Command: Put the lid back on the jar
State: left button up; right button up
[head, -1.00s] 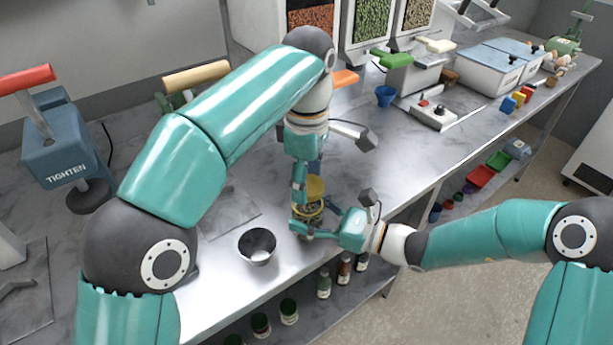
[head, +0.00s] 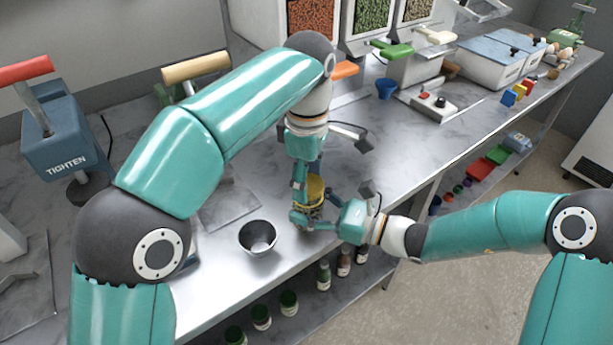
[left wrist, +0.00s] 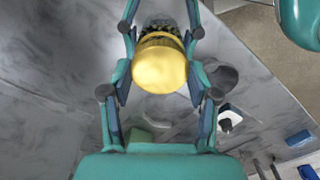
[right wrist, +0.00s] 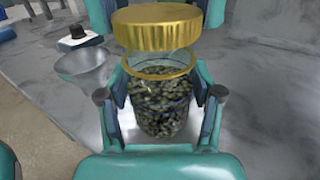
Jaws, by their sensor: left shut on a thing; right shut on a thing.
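The gold lid (head: 315,190) is held level between the fingers of my left gripper (head: 307,188), which points down from above. My right gripper (head: 312,219) comes in from the right and is shut around the clear jar (right wrist: 160,100), full of dark speckled pieces. In the right wrist view the lid (right wrist: 157,27) hangs just above the jar's gold-rimmed mouth, with a narrow gap between. The left wrist view shows the lid (left wrist: 160,68) from above, hiding most of the jar. The jar stands upright; its base is mostly hidden.
A blue press marked TIGHTEN (head: 65,140) stands at far left.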

pick_arm(q)
jog(key=shift+f, duration=0.55)
